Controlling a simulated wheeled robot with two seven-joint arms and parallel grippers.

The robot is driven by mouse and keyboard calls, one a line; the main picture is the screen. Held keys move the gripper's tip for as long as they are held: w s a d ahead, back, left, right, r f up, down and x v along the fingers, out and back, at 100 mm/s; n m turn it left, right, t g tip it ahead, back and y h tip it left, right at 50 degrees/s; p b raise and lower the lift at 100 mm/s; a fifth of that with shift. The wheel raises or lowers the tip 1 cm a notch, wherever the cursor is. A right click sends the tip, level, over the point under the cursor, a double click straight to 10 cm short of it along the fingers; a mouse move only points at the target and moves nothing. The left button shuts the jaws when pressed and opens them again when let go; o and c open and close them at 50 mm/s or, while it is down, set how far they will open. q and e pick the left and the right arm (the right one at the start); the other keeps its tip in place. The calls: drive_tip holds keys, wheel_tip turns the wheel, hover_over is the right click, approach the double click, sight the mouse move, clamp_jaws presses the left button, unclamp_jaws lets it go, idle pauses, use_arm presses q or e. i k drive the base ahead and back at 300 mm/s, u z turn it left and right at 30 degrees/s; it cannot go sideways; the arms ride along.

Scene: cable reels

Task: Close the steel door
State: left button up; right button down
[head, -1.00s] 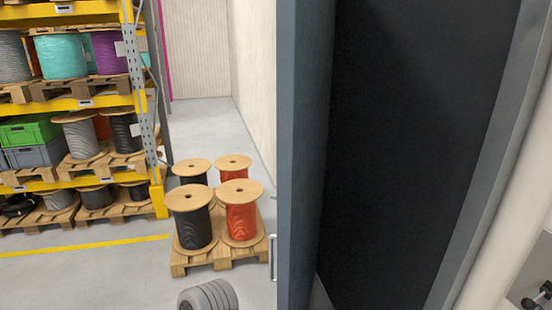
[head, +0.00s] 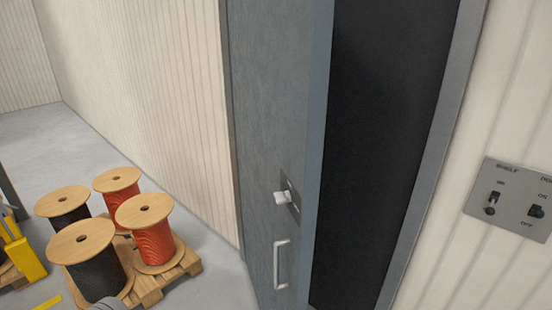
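The steel door (head: 265,110) is a blue-grey leaf that stands open, swung out toward me on the left of a dark doorway (head: 385,130). Its face carries a pale lever or knob on a dark plate (head: 290,196) and, below it, a light vertical pull handle (head: 281,264). The door's free edge faces me, and the opening shows to the right of it. Neither of my grippers is in view. A grey rounded part, probably of my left arm, just shows at the bottom edge on the left.
A grey switch panel (head: 512,200) is on the ribbed wall right of the doorway. A wooden pallet (head: 183,268) with black and orange cable reels stands left of the door. A yellow rack foot (head: 22,255) is at the far left. Grey floor is clear behind the pallet.

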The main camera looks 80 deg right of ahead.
sight(281, 51)
drive_tip(key=z, duration=2.9)
drive_tip(key=k, duration=0.9)
drive_tip(key=u, duration=1)
drive_tip(key=i, duration=0.9)
drive_tip(key=z, duration=0.35)
